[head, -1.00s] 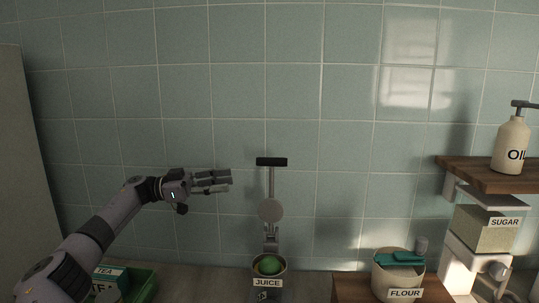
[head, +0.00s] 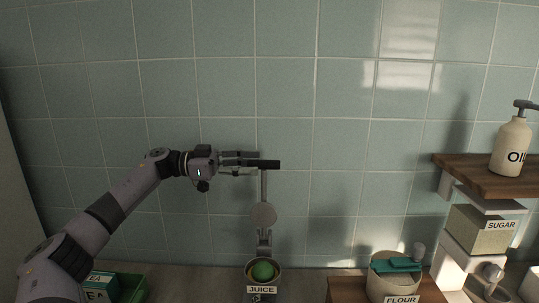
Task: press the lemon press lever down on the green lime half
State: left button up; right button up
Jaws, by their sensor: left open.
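The lemon press lever (head: 264,188) stands upright, with a black bar handle (head: 266,164) at its top and a round grey disc (head: 263,215) lower on it. Below it, the green lime half (head: 263,271) sits in the press cup (head: 250,280), above a JUICE label (head: 261,289). My left gripper (head: 240,162) is open and level with the handle, its fingertips at the handle's left end. I cannot tell whether they touch it. My right gripper is out of view.
A green crate (head: 133,284) with tea boxes (head: 101,284) is at the lower left, near my left arm. The tiled wall is behind.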

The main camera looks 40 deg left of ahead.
aim_at(270, 165)
pick_arm(q)
jog(key=p+x, duration=0.1)
jog(key=x, duration=0.3)
jog(key=shift+d+r, duration=0.2)
jog(key=shift+w+d+f+p, duration=0.15)
jog(key=shift+w+d+p, duration=0.2)
jog(key=shift+w, duration=0.05)
jog(key=shift+c, duration=0.5)
grip_shut()
